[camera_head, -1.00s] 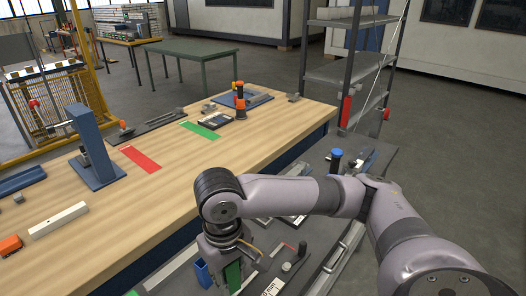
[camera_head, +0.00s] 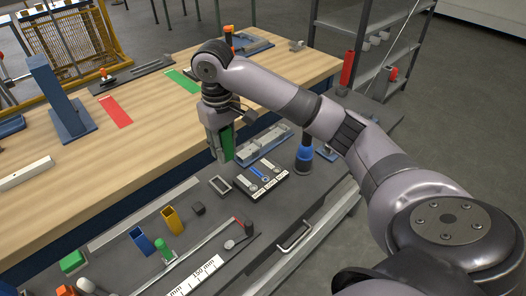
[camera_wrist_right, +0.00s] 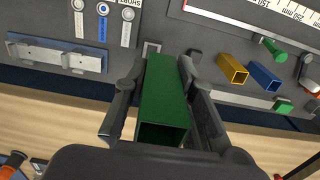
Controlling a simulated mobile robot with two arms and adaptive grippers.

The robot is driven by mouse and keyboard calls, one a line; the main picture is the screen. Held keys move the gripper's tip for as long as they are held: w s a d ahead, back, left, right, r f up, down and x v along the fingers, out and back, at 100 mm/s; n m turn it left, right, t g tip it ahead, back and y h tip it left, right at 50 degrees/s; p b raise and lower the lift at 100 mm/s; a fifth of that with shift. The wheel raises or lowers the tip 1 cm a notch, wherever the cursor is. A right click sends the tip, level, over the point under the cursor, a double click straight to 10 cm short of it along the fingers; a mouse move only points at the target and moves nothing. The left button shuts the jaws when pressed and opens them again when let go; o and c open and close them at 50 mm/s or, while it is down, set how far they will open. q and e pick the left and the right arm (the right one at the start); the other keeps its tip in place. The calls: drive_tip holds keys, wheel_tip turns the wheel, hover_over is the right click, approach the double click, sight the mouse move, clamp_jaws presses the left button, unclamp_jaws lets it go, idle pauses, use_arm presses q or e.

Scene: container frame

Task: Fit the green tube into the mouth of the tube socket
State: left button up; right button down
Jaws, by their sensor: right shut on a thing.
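My right gripper (camera_head: 221,150) is shut on the green tube (camera_head: 227,141), a square hollow tube held roughly upright above the back edge of the grey worktop (camera_head: 240,258). In the right wrist view the green tube (camera_wrist_right: 163,92) lies between the two fingers (camera_wrist_right: 157,80), its open near end facing the camera. A small grey square frame, which looks like the tube socket (camera_head: 220,185), sits on the worktop just below the tube in the head view. The tube is apart from it. In the right wrist view the socket (camera_wrist_right: 151,47) is mostly hidden behind the tube. My left gripper is not in view.
The wooden table (camera_head: 80,192) lies behind.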

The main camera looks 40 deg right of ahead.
wheel_tip(320, 180, down, 7)
drive_tip(key=a+p, duration=0.1)
hover_over(231, 203)
wheel_tip(231, 203, down, 8)
drive_tip(key=shift+r+p, duration=0.25)
drive_tip(key=shift+p, duration=0.2)
drive_tip(key=shift+a+f, duration=0.1)
drive_tip(key=shift+f, duration=0.55)
wheel_tip(231, 203, down, 4)
drive_tip(key=shift+r+p, duration=0.25)
drive_tip(key=shift+p, duration=0.05)
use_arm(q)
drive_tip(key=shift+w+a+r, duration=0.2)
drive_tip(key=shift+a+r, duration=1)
use_arm(e)
drive_tip(key=shift+f, duration=0.2)
drive_tip(key=shift+f, duration=0.15)
